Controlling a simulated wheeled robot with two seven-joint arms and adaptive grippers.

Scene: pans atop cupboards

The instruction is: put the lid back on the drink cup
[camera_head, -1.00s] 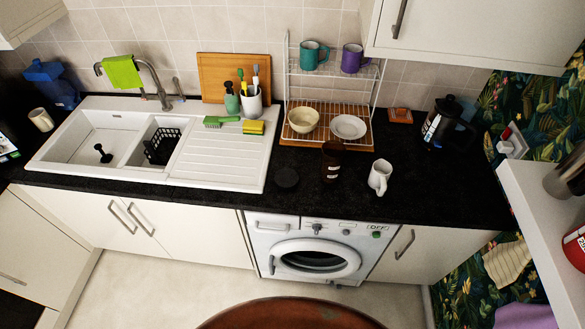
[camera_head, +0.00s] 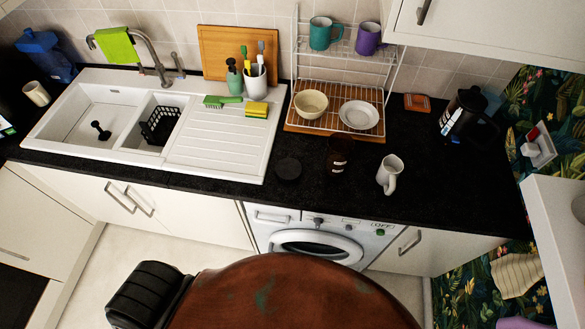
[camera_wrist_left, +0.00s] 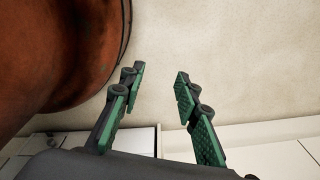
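The drink cup (camera_head: 338,160) is a dark brown cup, upright on the black worktop in front of the dish rack. It blends into the dark surface, and I cannot make out its rim clearly. The lid is a flat black disc (camera_head: 288,168) lying on the worktop to the left of the cup, apart from it. My left gripper (camera_wrist_left: 158,85) shows in the left wrist view with two green-padded fingers spread apart and only pale floor between them. Its fingers do not show in the head view. My right gripper is not in view.
A white mug (camera_head: 390,174) stands to the right of the cup. Behind is a wire dish rack (camera_head: 376,127) with bowls and mugs. A white sink (camera_head: 215,150) lies left, a French press (camera_head: 466,114) right. A round reddish-brown surface (camera_head: 290,300) fills the bottom foreground.

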